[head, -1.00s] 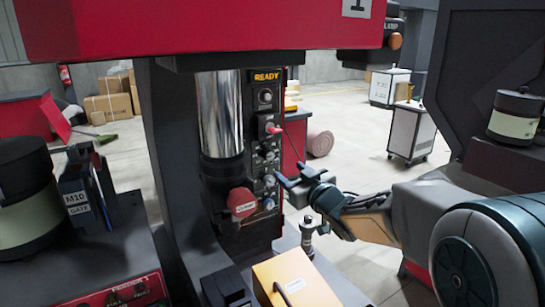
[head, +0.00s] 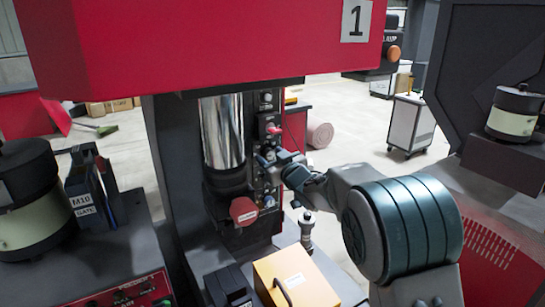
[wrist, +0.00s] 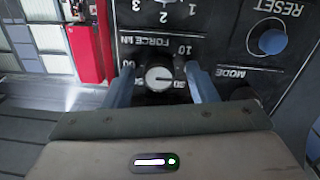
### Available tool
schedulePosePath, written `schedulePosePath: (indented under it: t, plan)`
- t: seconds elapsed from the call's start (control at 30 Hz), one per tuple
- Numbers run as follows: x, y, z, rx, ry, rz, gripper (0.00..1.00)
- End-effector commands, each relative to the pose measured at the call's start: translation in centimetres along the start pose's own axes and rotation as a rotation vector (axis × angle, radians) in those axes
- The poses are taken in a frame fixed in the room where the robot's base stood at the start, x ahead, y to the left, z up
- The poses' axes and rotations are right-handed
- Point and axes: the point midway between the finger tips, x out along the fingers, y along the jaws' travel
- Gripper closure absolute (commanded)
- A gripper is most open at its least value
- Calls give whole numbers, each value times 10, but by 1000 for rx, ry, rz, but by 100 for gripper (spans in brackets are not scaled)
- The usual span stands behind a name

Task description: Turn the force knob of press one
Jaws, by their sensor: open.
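The force knob (wrist: 160,79) is a small round knob with a pale face and a dark pointer line. It shows in the wrist view under an upside-down "FORCE kN" label, with numbers around it. My gripper (wrist: 161,73) is open, with one blue-grey finger on each side of the knob; I cannot tell whether either touches it. In the head view my gripper (head: 268,160) is at the control panel (head: 267,125) of press one (head: 220,45), marked "1". There the gripper hides the knob.
A blue reset button (wrist: 272,41) and a mode label are right of the knob in the wrist view. A red switch (head: 274,129) sits above my gripper, and a round red button (head: 243,211) below left. A yellow box (head: 291,277) stands in front.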

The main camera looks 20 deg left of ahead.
Motion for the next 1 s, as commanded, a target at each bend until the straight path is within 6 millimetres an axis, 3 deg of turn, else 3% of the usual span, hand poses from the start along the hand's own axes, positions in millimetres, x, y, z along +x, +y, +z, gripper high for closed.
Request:
schedulePosePath:
  t: [0.1,0.27,0.67,1.0]
  plan:
    - [0,0,0,0,0,0,48]
    - [0,0,0,0,0,1,92]
    - [-1,1,1,54,-3,2,92]
    - [-1,2,1,294,-10,1,92]
